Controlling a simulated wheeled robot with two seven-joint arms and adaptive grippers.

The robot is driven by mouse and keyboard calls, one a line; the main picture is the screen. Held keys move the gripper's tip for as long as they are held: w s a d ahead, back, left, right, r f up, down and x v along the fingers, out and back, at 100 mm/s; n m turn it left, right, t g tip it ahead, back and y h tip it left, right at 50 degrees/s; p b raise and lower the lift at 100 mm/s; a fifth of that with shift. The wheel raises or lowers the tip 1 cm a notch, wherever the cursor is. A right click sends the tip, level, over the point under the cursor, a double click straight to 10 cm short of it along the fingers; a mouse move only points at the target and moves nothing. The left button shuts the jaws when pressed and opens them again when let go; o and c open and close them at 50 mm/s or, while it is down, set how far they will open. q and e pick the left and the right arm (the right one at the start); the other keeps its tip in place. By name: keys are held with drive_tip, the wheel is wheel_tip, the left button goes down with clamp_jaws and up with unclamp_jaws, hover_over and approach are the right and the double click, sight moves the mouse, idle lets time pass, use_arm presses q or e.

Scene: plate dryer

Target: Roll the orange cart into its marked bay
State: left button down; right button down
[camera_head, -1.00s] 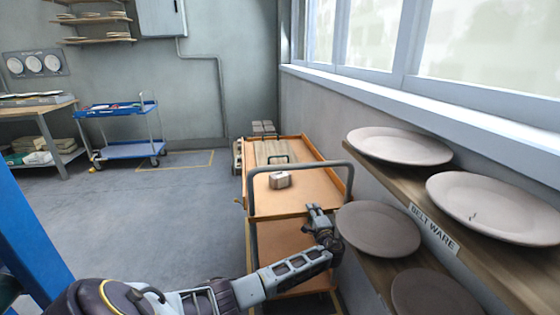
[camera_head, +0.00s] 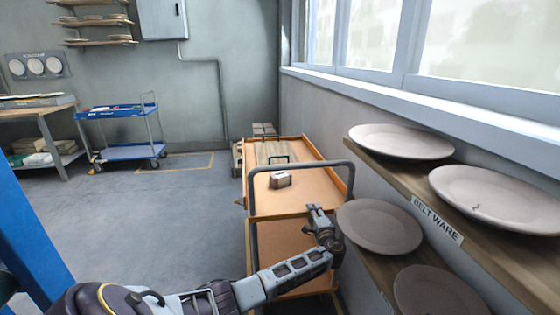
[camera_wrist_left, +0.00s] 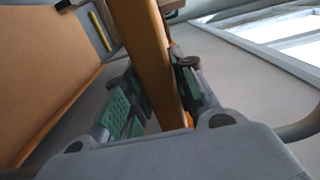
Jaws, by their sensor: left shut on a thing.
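The orange cart (camera_head: 318,198) stands ahead of me along the right wall, with an upper tray, a lower tray and a grey tube handle at its near end. My left gripper (camera_head: 317,212) is at the cart's near right side, by the handle. In the left wrist view, its green-padded fingers (camera_wrist_left: 158,98) are shut on an orange edge bar of the cart (camera_wrist_left: 148,55). A yellow outline (camera_head: 212,160) is marked on the floor at the back wall, right of a blue cart. My right gripper is out of view.
A small box (camera_head: 280,180) lies on the cart's upper tray. Shelves with plates (camera_head: 378,226) stand close to the cart's right. The blue cart (camera_head: 130,152) is at the back left beside a workbench (camera_head: 42,113). The grey floor left of the orange cart is clear.

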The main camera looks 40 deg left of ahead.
use_arm(q)
drive_tip(key=shift+w+d+r, duration=0.1)
drive_tip(key=shift+d+r, duration=0.1)
drive_tip(key=shift+r, duration=0.05)
drive_tip(key=c, duration=1.1)
unclamp_jaws()
drive_tip(key=shift+d, duration=0.15)
drive_tip(key=shift+f, duration=0.2)
drive_tip(key=p+v, duration=0.4)
drive_tip(key=v, duration=0.8)
drive_tip(key=shift+a+f, duration=0.15)
drive_tip(key=shift+a, duration=0.1)
